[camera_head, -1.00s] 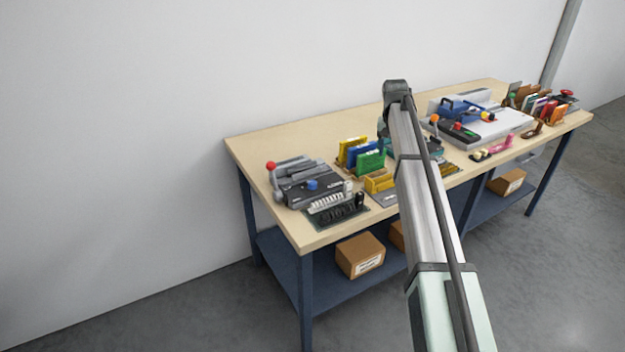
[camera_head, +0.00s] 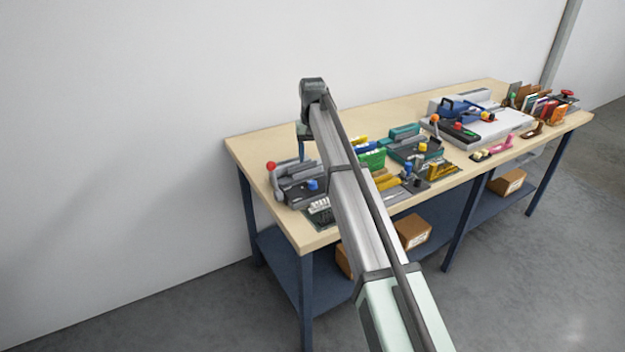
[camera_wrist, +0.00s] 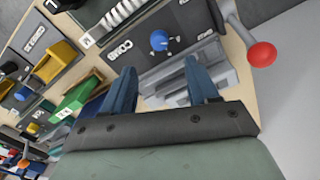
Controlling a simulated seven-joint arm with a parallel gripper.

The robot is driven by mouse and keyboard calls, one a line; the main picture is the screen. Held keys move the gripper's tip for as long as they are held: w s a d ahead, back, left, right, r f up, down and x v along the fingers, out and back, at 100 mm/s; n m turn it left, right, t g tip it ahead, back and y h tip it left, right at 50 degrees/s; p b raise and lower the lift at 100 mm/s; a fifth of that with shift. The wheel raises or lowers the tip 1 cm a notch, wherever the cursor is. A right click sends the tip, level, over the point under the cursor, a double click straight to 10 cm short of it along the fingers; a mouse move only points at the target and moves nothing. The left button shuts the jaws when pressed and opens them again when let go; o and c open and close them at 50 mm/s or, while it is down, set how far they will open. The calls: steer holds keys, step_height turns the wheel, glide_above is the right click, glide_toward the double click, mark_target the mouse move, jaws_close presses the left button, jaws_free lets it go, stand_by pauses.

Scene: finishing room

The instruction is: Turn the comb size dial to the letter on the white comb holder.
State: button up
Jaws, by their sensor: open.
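The grey binding machine (camera_head: 289,172) has a blue dial (camera_head: 313,184) on its dark front. In the wrist view, the blue dial (camera_wrist: 159,40) has a pale mark on its face and lies beyond my fingertips. The white comb holder (camera_head: 320,205) is partly hidden by my arm; its white combs show at the top of the wrist view (camera_wrist: 118,14). A small white tag (camera_wrist: 86,41) sits at its end, its letter too small to read surely. My gripper (camera_wrist: 160,68) is open and empty, with blue fingers apart, above the machine and short of the dial.
A lever with a red ball (camera_wrist: 262,54) stands right of the dial in the wrist view. Yellow (camera_wrist: 54,62) and green (camera_wrist: 80,98) holders lie to the left. A teal machine (camera_head: 405,145) stands farther along the bench. The bench's rear left (camera_head: 245,146) is clear.

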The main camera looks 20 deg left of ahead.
mark_target(313, 182)
step_height(313, 182, down, 10)
steer(key=shift+r, duration=0.1)
stand_by(0.4)
steer(key=shift+c, duration=0.2)
steer(key=c, duration=1)
steer(key=m, duration=0.5)
steer(key=shift+m, duration=0.4)
steer(key=m, duration=0.5)
steer(key=shift+m, duration=0.7)
